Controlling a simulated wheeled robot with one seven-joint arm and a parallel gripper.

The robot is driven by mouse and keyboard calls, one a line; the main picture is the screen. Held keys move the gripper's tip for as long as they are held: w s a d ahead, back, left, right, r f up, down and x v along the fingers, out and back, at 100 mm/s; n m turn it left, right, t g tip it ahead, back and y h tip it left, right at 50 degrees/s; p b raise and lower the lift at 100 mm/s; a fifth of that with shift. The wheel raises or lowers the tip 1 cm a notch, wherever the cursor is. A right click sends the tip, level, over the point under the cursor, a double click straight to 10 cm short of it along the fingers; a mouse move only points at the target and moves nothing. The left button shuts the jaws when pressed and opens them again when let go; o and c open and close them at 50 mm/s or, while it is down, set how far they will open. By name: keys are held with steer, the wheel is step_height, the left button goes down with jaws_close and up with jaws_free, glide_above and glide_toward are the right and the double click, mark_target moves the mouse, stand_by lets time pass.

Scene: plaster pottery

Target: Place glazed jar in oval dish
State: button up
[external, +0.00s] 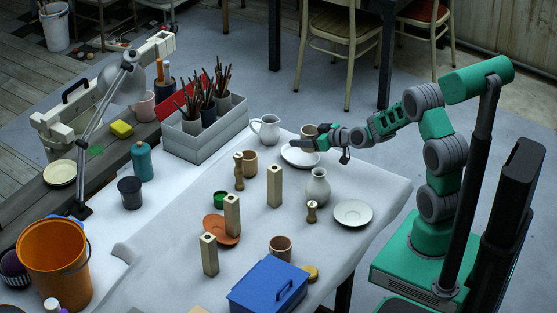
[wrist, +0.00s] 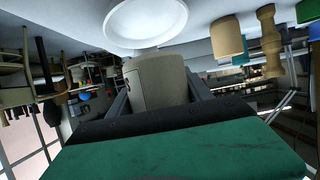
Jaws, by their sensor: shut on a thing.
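The glazed jar is a small beige-brown vessel (external: 309,130), seen partly behind my gripper in the external view. In the wrist view the jar (wrist: 156,78) sits between the two fingers. My gripper (external: 315,142) is shut on it; it also shows in the wrist view (wrist: 157,92). A pale dish (external: 299,160), which looks like the oval dish, lies on the table's far right part, just below and in front of the jar. It also shows in the wrist view (wrist: 146,36). Whether the jar touches the dish I cannot tell.
A white pitcher (external: 266,130) and a tan cup (external: 250,163) stand left of the dish. A pale vase (external: 318,187) and a white saucer (external: 353,213) are nearer. Several upright blocks (external: 274,187) stand mid-table. A grey brush crate (external: 202,143) is at the back left.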

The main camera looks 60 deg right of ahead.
steer(key=f, duration=0.2)
steer(key=w+f, duration=0.1)
steer(key=f, duration=0.1)
steer(key=shift+d+f+p, duration=0.1)
steer(key=shift+d+p, duration=0.05)
steer(key=shift+p, duration=0.15)
steer(key=shift+f+b, duration=0.35)
steer(key=shift+b, duration=0.2)
steer(key=shift+f+b, duration=0.25)
steer(key=shift+b, duration=0.1)
steer(key=o, duration=1.5)
